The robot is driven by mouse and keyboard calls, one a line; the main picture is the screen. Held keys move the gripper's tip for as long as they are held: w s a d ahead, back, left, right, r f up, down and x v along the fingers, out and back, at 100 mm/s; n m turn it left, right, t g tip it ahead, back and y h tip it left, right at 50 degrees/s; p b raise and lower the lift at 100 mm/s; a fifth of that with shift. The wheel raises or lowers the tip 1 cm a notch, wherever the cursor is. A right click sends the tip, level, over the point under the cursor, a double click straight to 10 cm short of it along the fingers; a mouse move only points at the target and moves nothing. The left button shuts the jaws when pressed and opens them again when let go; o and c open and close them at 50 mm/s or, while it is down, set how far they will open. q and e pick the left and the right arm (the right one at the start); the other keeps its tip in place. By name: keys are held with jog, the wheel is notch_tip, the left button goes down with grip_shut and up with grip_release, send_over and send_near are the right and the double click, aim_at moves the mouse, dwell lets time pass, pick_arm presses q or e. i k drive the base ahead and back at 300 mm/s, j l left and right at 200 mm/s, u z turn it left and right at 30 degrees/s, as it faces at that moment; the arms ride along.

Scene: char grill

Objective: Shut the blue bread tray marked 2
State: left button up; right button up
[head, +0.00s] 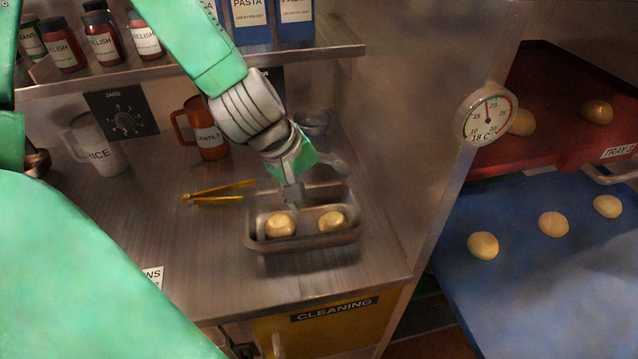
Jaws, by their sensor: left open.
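The blue bread tray (545,285) is at the lower right of the head view and sticks out from the rack under the red tray. Several round buns lie on it, one of them (483,245) near its left edge. No number 2 shows on the part in view, and its front edge is cut off by the frame. My left gripper (292,200) is open over the metal pan (262,245) on the counter, well left of the blue tray. It points down near the two buns in the pan. My right gripper is not in view.
A red tray (560,75) labelled TRAY with buns is above the blue one. A metal wall with a thermometer (487,118) stands between counter and rack.

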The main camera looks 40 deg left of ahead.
aim_at(573, 295)
jog(key=k, duration=1)
